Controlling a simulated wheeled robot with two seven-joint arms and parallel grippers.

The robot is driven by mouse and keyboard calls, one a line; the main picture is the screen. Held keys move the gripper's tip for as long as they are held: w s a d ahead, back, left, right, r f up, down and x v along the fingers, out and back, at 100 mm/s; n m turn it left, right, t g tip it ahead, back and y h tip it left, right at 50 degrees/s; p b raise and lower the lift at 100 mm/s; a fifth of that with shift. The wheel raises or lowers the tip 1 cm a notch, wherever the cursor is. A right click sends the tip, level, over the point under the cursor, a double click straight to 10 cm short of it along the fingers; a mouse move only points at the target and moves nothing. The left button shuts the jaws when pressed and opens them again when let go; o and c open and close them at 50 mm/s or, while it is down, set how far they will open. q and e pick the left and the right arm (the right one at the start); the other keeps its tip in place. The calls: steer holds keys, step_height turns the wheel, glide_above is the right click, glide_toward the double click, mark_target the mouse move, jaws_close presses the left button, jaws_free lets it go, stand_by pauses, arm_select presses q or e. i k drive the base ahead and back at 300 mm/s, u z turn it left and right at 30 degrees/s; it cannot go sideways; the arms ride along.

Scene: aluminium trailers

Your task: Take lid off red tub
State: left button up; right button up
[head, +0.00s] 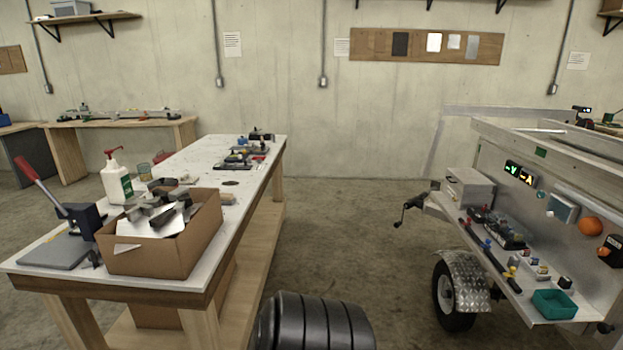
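No clear red tub with a lid can be made out. A small dark-red item (163,184) lies on the white-topped workbench (215,168), behind the cardboard box. It is partly hidden, and I cannot tell whether it is the tub or whether it has a lid. Neither of my grippers is in view.
An open cardboard box (160,249) of metal parts stands at the bench's near end. Beside it are a red-handled press (77,215) and a white pump bottle (116,182). An aluminium trailer (500,160) with a green tray (554,305) stands right.

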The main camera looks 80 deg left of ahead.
mark_target(169, 182)
steer(key=u, duration=3.85)
steer(key=i, duration=0.25)
steer(key=z, duration=0.1)
